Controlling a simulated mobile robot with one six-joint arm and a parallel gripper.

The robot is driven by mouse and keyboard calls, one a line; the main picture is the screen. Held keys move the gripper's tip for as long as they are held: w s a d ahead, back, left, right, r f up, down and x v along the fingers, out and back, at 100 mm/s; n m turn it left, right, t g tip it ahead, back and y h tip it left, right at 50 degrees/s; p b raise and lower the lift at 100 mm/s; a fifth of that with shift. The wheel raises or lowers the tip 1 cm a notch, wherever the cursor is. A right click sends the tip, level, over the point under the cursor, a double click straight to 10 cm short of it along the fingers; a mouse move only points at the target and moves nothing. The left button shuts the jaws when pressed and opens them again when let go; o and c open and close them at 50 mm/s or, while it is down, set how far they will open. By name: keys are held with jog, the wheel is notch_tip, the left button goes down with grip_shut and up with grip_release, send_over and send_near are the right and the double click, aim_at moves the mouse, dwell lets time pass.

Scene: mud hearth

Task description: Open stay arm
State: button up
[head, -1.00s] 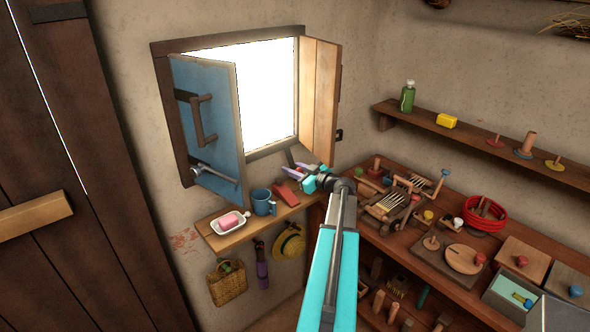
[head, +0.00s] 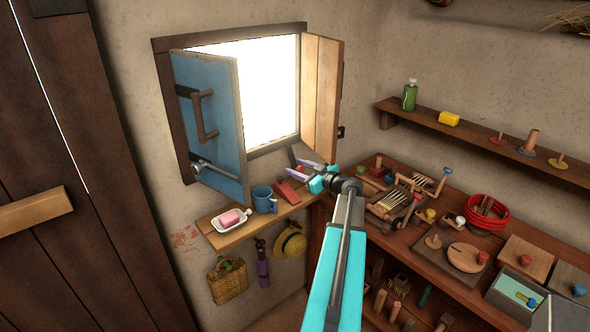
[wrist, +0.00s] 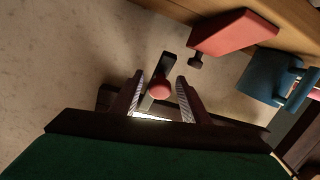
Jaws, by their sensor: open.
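A dark bar with a round red knob (wrist: 160,89), which looks like the stay arm, lies between the two fingers of my gripper (wrist: 160,84) in the wrist view. The fingers stand apart on either side of the knob, and I see no grip on it. In the head view my gripper (head: 311,168) is at the lower right of the window, where a dark bar (head: 293,157) shows just beyond it. The knob is not distinguishable there. The blue shutter (head: 222,110) stands swung into the room, with a handle and a grey metal bar on it.
Below the window, a small shelf (head: 218,240) holds a soap dish, a blue mug (head: 263,202) and a red wedge-shaped thing (head: 289,192). The wedge (wrist: 232,34) and mug (wrist: 268,78) are close by in the wrist view. A crowded workbench (head: 440,258) stands at right.

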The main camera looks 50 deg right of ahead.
jog(key=s+a+r+b, duration=0.1)
jog(key=s+b, duration=0.2)
jog(key=s, duration=0.8)
jog(key=shift+a+r+b, duration=0.2)
jog(key=shift+a+b, duration=0.15)
jog(key=shift+a, duration=0.05)
jog(key=shift+c, duration=0.2)
jog(key=m+h+b, duration=0.1)
jog(key=m, duration=0.1)
jog(key=a+f+m+h+b, duration=0.1)
jog(key=m+b, duration=0.1)
jog(key=m+h+b, duration=0.1)
jog(key=m+b, duration=0.1)
jog(key=shift+w+a+f+m+t+h, duration=0.1)
jog(key=shift+a+f+m+t+h, duration=0.2)
jog(key=shift+a+f+m, duration=0.1)
jog(key=shift+w, duration=0.1)
jog(key=shift+p+x, duration=2.15)
jog(key=shift+x, duration=4.7)
